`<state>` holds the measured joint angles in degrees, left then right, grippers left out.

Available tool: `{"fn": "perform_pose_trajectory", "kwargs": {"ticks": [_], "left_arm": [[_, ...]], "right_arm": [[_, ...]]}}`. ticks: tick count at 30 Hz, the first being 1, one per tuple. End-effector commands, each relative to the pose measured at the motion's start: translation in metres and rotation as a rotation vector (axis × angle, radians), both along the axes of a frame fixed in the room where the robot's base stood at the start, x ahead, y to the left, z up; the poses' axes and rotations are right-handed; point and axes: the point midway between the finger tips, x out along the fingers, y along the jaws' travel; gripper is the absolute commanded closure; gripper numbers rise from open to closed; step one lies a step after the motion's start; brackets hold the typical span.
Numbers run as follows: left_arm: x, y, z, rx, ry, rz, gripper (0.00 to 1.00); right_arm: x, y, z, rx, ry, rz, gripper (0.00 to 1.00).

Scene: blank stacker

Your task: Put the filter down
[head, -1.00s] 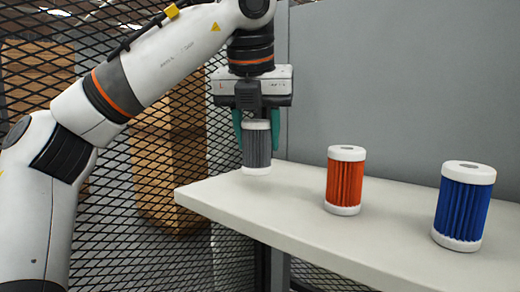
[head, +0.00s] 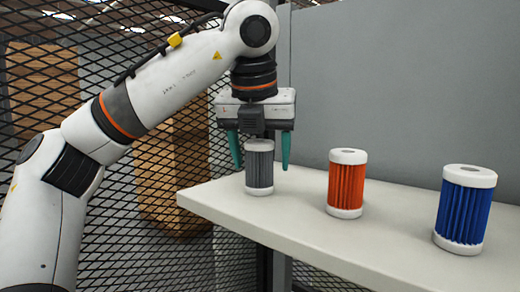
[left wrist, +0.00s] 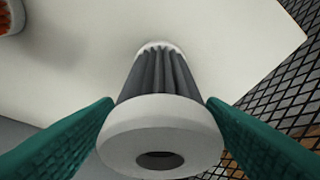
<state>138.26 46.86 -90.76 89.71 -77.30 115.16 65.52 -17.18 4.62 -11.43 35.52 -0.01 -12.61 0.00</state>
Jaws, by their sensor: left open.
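A grey pleated filter (head: 259,168) with white end caps stands upright on the white table (head: 290,215), near its left end. My left gripper (head: 261,160) is above it with its green fingers spread to either side, and the filter's top reaches up between them. In the left wrist view the grey filter (left wrist: 158,115) shows its white top cap with a dark hole, between the open fingers (left wrist: 160,115). In the head view both fingers stand clear of the filter. My right gripper is not in view.
An orange filter (head: 346,185) and a blue filter (head: 464,212) stand upright to the right on the table. A grey panel (head: 400,85) rises behind. Black mesh fencing (head: 60,75) is at the left, beyond the table's edge. Table between the grey and orange filters is clear.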

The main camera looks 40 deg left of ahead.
Motion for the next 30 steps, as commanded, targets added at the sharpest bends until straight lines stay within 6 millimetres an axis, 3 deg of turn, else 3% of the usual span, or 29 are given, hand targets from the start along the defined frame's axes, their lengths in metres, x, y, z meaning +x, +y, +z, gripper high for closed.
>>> {"fn": "perform_pose_trajectory", "kwargs": {"ticks": [8,21,30], "left_arm": [[-0.008,-0.003,0.023,0.001,-0.006,0.001,0.35],[-0.037,-0.017,0.102,0.002,-0.005,0.002,0.35],[-0.043,-0.018,0.115,-0.001,0.000,0.000,0.35]], "right_arm": [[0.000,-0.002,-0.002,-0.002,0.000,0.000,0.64],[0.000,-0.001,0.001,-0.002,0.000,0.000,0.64],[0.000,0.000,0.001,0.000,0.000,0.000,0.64]]}}
